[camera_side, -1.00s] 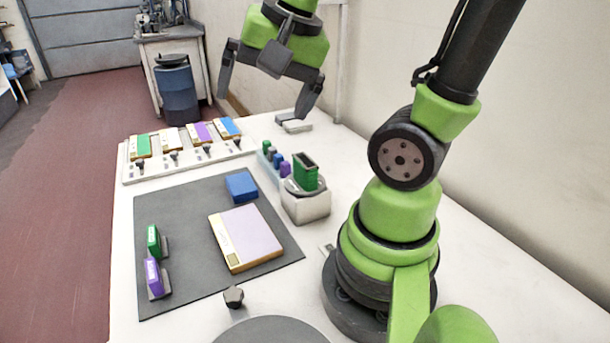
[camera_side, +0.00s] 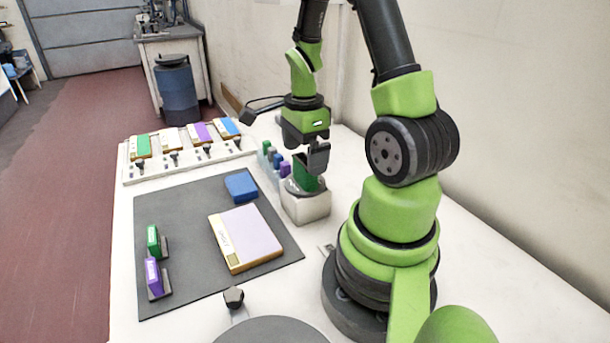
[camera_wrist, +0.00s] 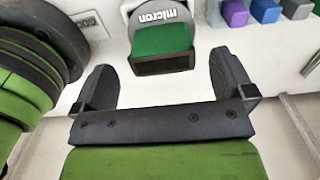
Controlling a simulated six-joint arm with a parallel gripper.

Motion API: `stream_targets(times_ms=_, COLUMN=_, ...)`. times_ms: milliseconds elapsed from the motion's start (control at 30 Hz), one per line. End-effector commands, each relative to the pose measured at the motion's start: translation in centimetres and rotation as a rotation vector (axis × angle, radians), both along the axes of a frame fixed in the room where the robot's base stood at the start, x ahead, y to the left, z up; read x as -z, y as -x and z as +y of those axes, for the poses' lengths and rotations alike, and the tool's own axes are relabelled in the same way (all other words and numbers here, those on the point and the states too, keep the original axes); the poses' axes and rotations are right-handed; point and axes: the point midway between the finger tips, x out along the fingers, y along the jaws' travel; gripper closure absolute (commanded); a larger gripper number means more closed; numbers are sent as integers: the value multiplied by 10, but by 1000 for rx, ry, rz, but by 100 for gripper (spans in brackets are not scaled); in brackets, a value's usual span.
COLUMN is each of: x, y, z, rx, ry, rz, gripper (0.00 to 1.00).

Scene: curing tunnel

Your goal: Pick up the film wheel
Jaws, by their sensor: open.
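No part is plainly marked as the film wheel. A green box-like piece with a dark edge (camera_side: 305,176) stands on a dark round disc on top of a white block (camera_side: 306,206); I cannot tell whether it is the film wheel. In the wrist view, the green piece (camera_wrist: 162,40) shows beside white "micron" lettering, ahead of and between my fingers. My gripper (camera_wrist: 162,62) is open, one finger to each side of it, with nothing held. In the side view my gripper (camera_side: 305,155) is just above the green piece and partly hides it.
A row of small coloured blocks (camera_side: 272,157) stands just left of the white block. A dark mat (camera_side: 185,215) holds a blue block (camera_side: 241,187), a lilac-topped box (camera_side: 245,237) and two upright cartridges. A white rack (camera_side: 187,165) of coloured plates lies behind the mat.

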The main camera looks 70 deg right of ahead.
Motion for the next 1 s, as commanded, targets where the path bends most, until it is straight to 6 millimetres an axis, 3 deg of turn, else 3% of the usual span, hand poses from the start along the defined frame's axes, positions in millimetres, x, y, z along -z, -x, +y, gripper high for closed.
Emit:
stream_targets(times_ms=333, x=44, y=1, z=-3, rx=-1, ry=-4, rz=3, gripper=0)
stream_targets(times_ms=667, x=49, y=1, z=-3, rx=-1, ry=-1, rz=-1, gripper=0)
stream_targets(times_ms=900, x=49, y=1, z=-3, rx=-1, ry=-1, rz=-1, gripper=55)
stream_targets(times_ms=1000, x=49, y=1, z=-3, rx=-1, ry=0, rz=-1, gripper=56)
